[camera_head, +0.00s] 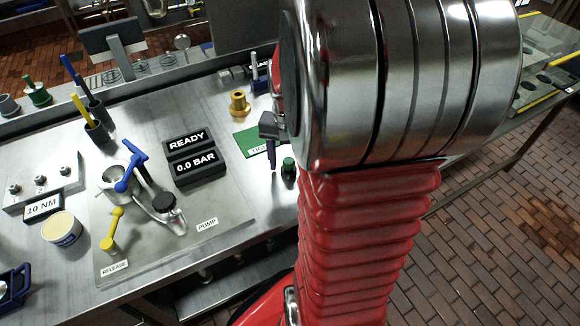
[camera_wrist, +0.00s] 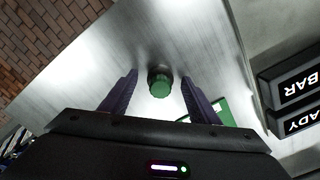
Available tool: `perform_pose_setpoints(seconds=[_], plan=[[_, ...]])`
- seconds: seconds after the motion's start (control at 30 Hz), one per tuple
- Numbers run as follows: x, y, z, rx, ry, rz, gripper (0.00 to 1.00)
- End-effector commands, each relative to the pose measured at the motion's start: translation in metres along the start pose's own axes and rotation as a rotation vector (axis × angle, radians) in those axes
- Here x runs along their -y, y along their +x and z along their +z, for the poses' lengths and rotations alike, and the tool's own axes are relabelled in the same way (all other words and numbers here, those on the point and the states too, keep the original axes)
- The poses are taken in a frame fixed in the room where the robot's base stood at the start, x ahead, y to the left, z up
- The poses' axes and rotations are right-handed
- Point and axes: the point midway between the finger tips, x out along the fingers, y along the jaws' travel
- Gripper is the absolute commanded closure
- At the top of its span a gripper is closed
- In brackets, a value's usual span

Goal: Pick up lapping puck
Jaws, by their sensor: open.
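A small puck with a ribbed green top and a dark base, which looks like the lapping puck (camera_head: 289,168), stands on the steel bench just left of my arm. In the wrist view the puck (camera_wrist: 160,87) sits near the middle, slightly beyond and between the two purple fingertips. My gripper (camera_wrist: 160,79) is open and empty, with a clear gap on both sides of the puck. In the head view one finger of my gripper (camera_head: 270,158) shows just left of the puck. The other finger is hidden, and any contact cannot be told.
A green labelled mat (camera_head: 250,141) lies behind the gripper, and a brass flanged piece (camera_head: 239,103) stands beyond it. The black READY and 0.0 BAR displays (camera_head: 194,160) and the pump plate (camera_head: 236,210) are to the left. Bare bench surrounds the puck.

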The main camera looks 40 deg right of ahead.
Motion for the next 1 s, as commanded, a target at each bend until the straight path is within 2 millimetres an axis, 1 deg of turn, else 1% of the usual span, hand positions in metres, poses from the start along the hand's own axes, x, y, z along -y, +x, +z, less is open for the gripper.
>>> perform_pose_setpoints(seconds=[0.4,1.0], plan=[[-0.0001,-0.0006,-0.0003,-0.001,0.001,0.0,0.44],[-0.0004,-0.0006,-0.0003,-0.001,0.001,0.0,0.86]])
